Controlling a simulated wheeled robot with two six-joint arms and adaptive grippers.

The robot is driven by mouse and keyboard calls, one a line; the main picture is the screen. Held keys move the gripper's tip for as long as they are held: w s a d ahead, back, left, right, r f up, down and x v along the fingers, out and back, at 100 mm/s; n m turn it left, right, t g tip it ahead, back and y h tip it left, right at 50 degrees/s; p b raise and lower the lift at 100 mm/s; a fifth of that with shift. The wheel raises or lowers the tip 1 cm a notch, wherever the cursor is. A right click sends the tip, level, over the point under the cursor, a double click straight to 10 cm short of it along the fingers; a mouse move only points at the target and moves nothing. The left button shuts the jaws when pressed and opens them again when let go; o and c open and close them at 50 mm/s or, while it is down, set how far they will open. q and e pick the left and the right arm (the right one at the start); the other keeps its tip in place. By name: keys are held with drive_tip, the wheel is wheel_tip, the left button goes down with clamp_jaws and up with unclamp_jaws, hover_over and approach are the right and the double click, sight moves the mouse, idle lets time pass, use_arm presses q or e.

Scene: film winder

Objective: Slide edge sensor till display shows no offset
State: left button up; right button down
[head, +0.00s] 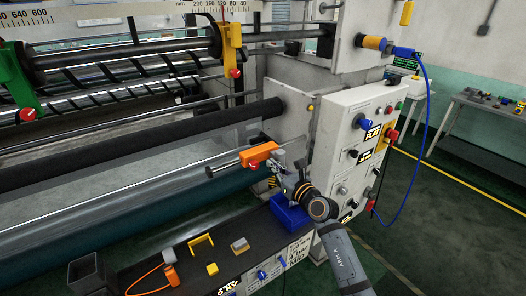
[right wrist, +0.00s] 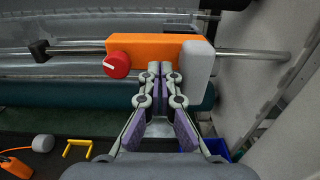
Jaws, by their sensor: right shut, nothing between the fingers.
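The edge sensor (head: 258,154) is an orange block with a red knob. It sits on a thin metal rail at the machine's front. In the right wrist view the orange block (right wrist: 145,46) has a pale grey part at its right end. My right gripper (right wrist: 161,70) is shut and empty, its fingertips at the block's lower edge near the grey part; I cannot tell if they touch. In the head view my right gripper (head: 280,168) is just right of and below the sensor. No offset reading is legible. My left gripper is not in view.
A blue bin (head: 290,216) stands below my right gripper on the dark shelf (head: 225,258), with a yellow bracket (head: 201,243) and other small parts. The control panel (head: 365,140) rises at the right. A dark stop (right wrist: 39,49) sits on the rail left of the sensor.

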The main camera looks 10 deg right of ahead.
drive_tip(key=shift+s+a+p, duration=0.25)
drive_tip(key=shift+a+p, duration=0.15)
drive_tip(key=shift+a, duration=0.3)
drive_tip(key=shift+s+a+p, duration=0.25)
drive_tip(key=shift+a+p, duration=0.15)
drive_tip(key=shift+a, duration=0.3)
drive_tip(key=p+v, duration=0.2)
drive_tip(key=v, duration=0.8)
